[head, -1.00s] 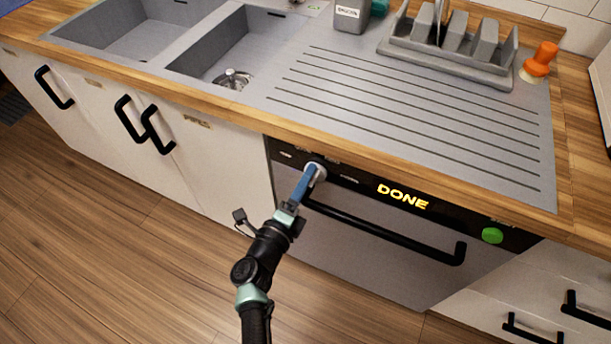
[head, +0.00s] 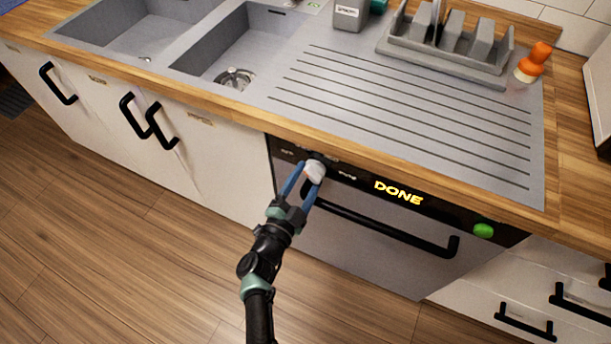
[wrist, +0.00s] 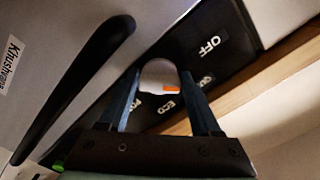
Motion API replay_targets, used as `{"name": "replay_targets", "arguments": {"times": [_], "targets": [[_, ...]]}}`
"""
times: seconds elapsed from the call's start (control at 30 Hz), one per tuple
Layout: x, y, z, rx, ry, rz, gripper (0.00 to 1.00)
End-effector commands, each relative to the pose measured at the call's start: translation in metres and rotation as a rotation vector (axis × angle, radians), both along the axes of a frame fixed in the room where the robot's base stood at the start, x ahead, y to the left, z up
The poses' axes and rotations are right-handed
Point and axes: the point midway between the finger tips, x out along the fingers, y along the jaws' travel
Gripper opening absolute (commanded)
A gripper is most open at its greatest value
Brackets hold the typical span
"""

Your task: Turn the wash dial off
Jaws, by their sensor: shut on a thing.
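The white wash dial (head: 316,171) is on the dishwasher's black control strip, below the counter edge. My gripper (head: 308,176) reaches up to it from below, its blue fingers on either side of the dial and shut on it. In the wrist view, the dial (wrist: 158,73) sits between the fingertips of my gripper (wrist: 161,88). Its orange mark (wrist: 171,88) is on the lower right of its face, turned away from the OFF label (wrist: 212,43). The ECO label (wrist: 167,107) is below the dial; other labels are partly hidden by the fingers.
The lit DONE display (head: 398,192) and a green button (head: 483,230) are right of the dial. The dishwasher's black handle (head: 385,232) runs just below. The wooden counter edge (head: 400,163) overhangs the strip. The floor in front is clear.

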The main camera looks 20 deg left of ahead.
Motion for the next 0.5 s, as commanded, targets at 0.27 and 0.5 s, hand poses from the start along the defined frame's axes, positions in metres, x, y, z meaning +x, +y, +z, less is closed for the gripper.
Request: {"name": "replay_targets", "arguments": {"times": [0.27,0.5], "targets": [[-0.0001,-0.0015,-0.0004,-0.254,0.010,0.000,0.09],[-0.0002,-0.0029,-0.0015,-0.429,0.016,0.000,0.09]]}}
